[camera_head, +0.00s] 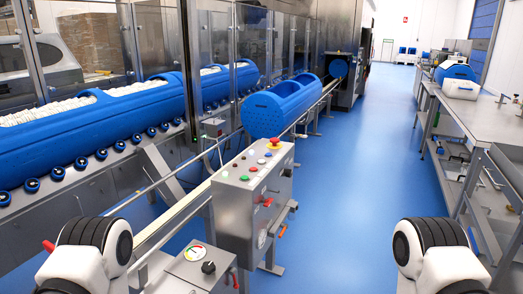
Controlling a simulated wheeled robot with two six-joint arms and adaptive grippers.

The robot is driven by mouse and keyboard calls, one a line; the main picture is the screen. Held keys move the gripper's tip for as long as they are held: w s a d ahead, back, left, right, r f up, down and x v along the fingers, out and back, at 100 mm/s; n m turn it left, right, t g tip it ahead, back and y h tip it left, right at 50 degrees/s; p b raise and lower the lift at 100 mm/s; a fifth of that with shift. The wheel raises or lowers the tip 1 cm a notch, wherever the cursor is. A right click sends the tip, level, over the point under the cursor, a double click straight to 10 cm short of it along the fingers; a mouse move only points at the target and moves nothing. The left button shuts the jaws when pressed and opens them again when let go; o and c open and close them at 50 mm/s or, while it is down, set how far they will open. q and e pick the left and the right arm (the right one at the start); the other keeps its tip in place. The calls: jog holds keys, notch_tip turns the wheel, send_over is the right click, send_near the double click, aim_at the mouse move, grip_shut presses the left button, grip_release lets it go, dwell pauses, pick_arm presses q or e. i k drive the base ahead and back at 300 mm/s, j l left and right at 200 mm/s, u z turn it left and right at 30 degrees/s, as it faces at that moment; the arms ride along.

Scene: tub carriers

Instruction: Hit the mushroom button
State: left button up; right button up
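A red mushroom button (274,142) with a yellow base stands on top of a grey metal control box (240,190), near its far end. Several smaller buttons and lamps, including green and red ones, sit on the same sloping top. My arm links show at the bottom left and bottom right corners. Both arms are well apart from the control box's mushroom button. Neither gripper can be seen.
A second small grey box (198,262) with a black knob stands at the lower front. Blue tub carriers (280,105) rest on the conveyor line behind. Blue floor (345,170) is clear on the right, up to a steel table (480,115).

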aim_at(273, 141)
jog(key=i+l, duration=0.15)
jog(key=l, duration=0.15)
jog(key=i+l+u, duration=0.1)
jog(key=i+l, duration=0.25)
jog(key=l, duration=0.3)
jog(key=i+z, duration=0.3)
jog(key=i, duration=0.25)
jog(key=i+j+z, duration=0.1)
jog(key=i+z, duration=0.15)
jog(key=i, duration=0.3)
jog(key=i+j+z, duration=0.3)
jog(key=i, duration=0.2)
jog(key=l, duration=0.1)
